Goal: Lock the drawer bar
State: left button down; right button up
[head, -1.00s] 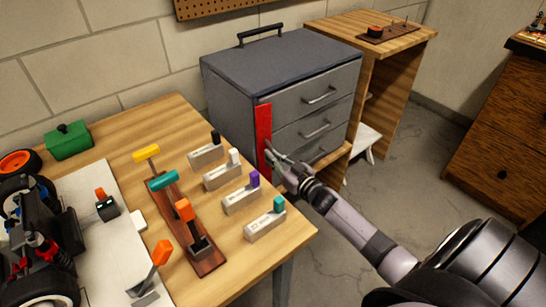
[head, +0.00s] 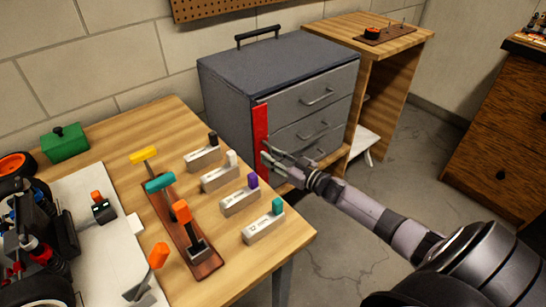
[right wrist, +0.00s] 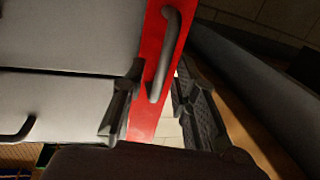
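The drawer bar is a tall red strip (head: 260,125) at the left front edge of the grey drawer cabinet (head: 228,95). It also fills the middle of the right wrist view (right wrist: 146,95), where a grey handle (right wrist: 172,40) stands on it. My right gripper (head: 266,156) is at the bar's lower part. In the right wrist view my right gripper (right wrist: 160,108) has its fingers apart, one on each side of the handle's lower end. I cannot tell whether they touch it. The cabinet's drawers look shut. My left gripper is out of view.
A wooden table (head: 120,125) at left holds several labelled grey blocks with coloured tops, a tool rack (head: 205,267), a green box (head: 65,143) and a car chassis (head: 45,235). A wooden stand (head: 397,80) is right of the cabinet. Open floor (head: 400,165) lies at right.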

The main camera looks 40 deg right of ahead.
jog(key=v, duration=1.2)
dwell(0.6)
